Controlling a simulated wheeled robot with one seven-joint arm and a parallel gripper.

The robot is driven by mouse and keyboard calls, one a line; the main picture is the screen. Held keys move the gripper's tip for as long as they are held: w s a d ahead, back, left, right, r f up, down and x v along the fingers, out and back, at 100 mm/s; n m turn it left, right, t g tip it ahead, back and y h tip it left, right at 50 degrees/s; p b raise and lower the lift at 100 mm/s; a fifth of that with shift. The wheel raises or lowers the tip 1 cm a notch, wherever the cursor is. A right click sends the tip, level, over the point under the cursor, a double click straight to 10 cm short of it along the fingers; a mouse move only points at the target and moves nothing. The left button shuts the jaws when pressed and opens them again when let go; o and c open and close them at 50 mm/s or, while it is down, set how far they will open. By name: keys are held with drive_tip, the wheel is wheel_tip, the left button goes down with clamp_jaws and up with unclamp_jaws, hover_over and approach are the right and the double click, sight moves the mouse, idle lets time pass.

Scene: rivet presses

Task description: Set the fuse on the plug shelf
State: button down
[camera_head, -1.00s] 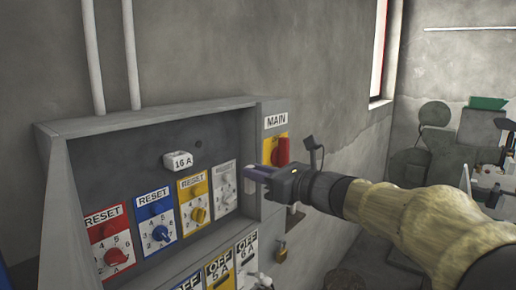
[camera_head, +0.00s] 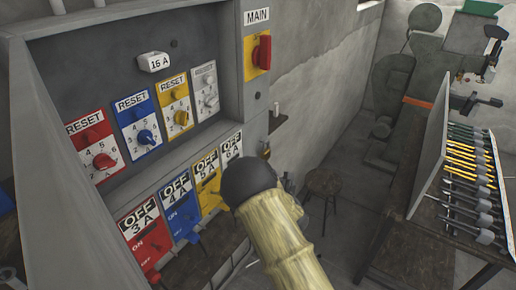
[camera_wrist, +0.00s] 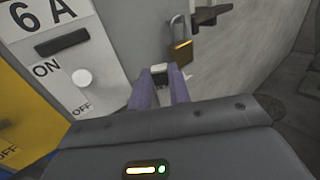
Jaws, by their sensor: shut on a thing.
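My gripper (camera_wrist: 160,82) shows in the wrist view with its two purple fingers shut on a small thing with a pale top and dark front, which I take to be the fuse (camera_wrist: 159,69). Most of it is hidden between the fingers. In the head view my own wrist hides the fingers and the fuse. A small dark shelf (camera_wrist: 208,14) juts from the cabinet's side above a brass padlock in the wrist view; I take it as the plug shelf. In the head view the shelf (camera_head: 277,123) has a small white upright thing on it. The held fuse is apart from the shelf.
The cabinet has RESET dials (camera_head: 147,137), a 16 A block (camera_head: 154,62), a red MAIN switch (camera_head: 262,52) and OFF switches (camera_head: 181,217). The padlock (camera_wrist: 180,50) hangs below the shelf. A stool (camera_head: 325,183) and a tool rack (camera_head: 432,150) stand right.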

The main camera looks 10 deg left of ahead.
drive_tip(key=s+d+f+m+t+h, duration=0.1)
drive_tip(key=s+d+f+m+h, duration=0.15)
drive_tip(key=d+f, duration=0.45)
drive_tip(key=s+d+f+m+h, duration=0.1)
drive_tip(key=s+d+f+h, duration=0.1)
drive_tip(key=s+d+f, duration=0.2)
drive_tip(key=s+d+f+m+t+h, duration=0.1)
drive_tip(key=s+d+f+m+h, duration=0.1)
drive_tip(key=d, duration=0.8)
drive_tip(key=s+f+h+p, duration=0.1)
drive_tip(key=s+f, duration=0.1)
drive_tip(key=s, duration=0.1)
drive_tip(key=shift+s+h, duration=0.3)
drive_tip(key=shift+h, duration=0.05)
drive_tip(key=shift+w, duration=0.1)
